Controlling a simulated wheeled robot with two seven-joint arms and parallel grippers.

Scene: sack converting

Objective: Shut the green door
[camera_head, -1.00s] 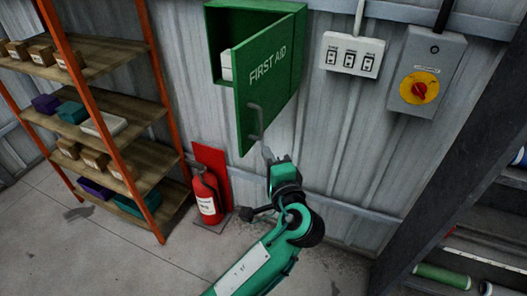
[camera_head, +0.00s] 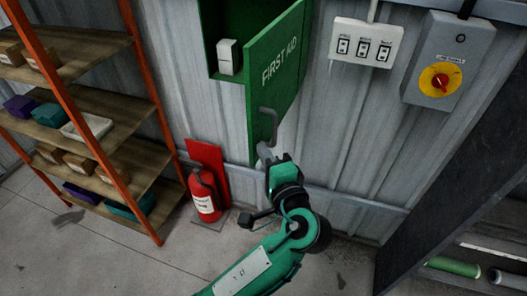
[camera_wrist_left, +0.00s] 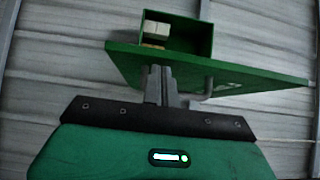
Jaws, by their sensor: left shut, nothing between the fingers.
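The green door (camera_head: 273,75), marked FIRST AID, stands ajar on the green cabinet (camera_head: 208,35) on the wall. A grey handle (camera_head: 270,122) is on its outer face near the free lower corner. Through the gap a white box (camera_head: 229,58) shows inside. My left gripper (camera_head: 264,152) is shut and empty, close to the door's lower corner just below the handle. In the left wrist view the fingers (camera_wrist_left: 160,86) overlap the door (camera_wrist_left: 240,75) to the left of the handle (camera_wrist_left: 207,87); I cannot tell whether they touch it. My right gripper is out of view.
A red fire extinguisher (camera_head: 204,193) stands on the floor below the cabinet. An orange-framed shelf (camera_head: 90,118) is at the left. A switch panel (camera_head: 366,43) and a grey box with a red knob (camera_head: 447,62) are on the wall to the right.

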